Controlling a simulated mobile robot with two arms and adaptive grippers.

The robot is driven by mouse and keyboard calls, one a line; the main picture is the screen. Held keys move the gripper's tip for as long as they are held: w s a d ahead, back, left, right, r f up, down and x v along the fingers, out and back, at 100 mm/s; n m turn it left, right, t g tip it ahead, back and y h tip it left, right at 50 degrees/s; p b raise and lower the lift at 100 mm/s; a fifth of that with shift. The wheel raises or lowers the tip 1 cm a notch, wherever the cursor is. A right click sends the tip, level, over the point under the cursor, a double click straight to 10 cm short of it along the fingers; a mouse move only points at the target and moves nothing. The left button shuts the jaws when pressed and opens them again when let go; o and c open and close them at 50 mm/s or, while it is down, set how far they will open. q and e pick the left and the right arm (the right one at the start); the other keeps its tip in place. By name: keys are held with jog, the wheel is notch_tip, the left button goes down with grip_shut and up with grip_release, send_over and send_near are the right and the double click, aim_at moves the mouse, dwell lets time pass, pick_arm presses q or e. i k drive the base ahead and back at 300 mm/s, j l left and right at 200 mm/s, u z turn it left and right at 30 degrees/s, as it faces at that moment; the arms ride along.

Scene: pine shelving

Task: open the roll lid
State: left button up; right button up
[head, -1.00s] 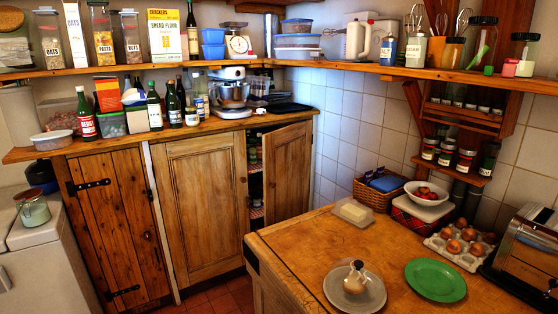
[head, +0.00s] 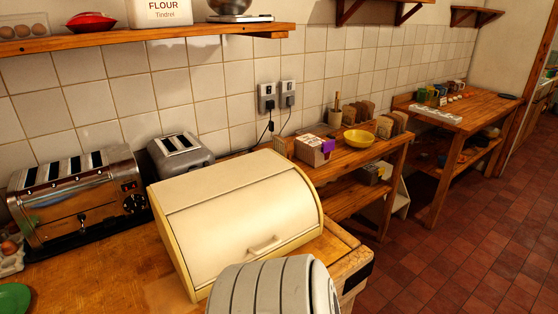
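A cream bread bin (head: 240,215) with a curved roll lid (head: 235,225) stands on the wooden worktop in the middle of the head view. The lid is down, and its handle (head: 264,244) is low on the front, toward the right. A grey ribbed rounded part, apparently of my own arm, covers the bottom centre in front of the bin's lower front. Neither gripper's fingers can be seen.
A large chrome toaster (head: 80,200) and a smaller grey toaster (head: 180,154) stand left of and behind the bin. A shelf (head: 140,42) runs above. The worktop (head: 110,270) ends just right of the bin; open tiled floor (head: 450,235) lies beyond.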

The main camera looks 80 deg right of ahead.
aim_at(245, 224)
jog(key=z, duration=2.5)
